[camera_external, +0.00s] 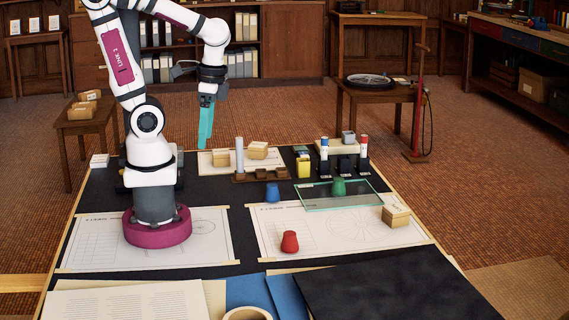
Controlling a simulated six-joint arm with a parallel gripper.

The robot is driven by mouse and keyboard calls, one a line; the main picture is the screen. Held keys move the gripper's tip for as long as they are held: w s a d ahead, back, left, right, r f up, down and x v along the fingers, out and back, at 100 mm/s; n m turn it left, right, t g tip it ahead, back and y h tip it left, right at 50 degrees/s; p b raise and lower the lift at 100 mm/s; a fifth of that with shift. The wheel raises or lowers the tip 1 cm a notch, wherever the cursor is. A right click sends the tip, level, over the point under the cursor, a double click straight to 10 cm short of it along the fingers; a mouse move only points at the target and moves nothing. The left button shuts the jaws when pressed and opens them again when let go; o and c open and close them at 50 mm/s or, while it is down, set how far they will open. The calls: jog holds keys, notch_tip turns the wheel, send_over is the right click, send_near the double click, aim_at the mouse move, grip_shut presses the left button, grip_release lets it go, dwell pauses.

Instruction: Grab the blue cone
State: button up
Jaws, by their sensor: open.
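The blue cone (272,192) stands upright on the dark table top, near the middle, just left of a glass tray. It is small, with a flat top. My gripper (204,142) hangs from the arm with its teal fingers pointing down, up and to the left of the cone in the picture and apart from it. It is open, and I see nothing between the fingers. The gap between the fingers is hard to see from this side.
A green cone (339,187) stands at the glass tray (318,204); a red cone (290,242) stands on a drawing sheet in front. Behind the blue cone are a wooden rack (262,175) with a pale cylinder (239,155) and a yellow bottle (303,167). A wooden box (396,216) sits right.

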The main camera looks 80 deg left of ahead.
jog(key=w+f+n+g+h, duration=0.1)
jog(key=w+f+n+h, duration=0.1)
jog(key=n+h, duration=0.3)
jog(key=n+t+h, duration=0.5)
jog(key=n+t, duration=0.6)
jog(key=n, duration=1.3)
send_over(268, 185)
jog(key=s+a, duration=0.3)
jog(key=a, duration=0.1)
notch_tip(268, 185, down, 9)
jog(key=shift+n+t+y, duration=0.3)
jog(key=shift+y, duration=0.1)
notch_tip(268, 185, down, 7)
jog(key=shift+f, duration=0.1)
jog(key=x, duration=0.4)
jog(key=shift+w+d, duration=0.3)
jog(key=shift+d, duration=0.05)
grip_shut()
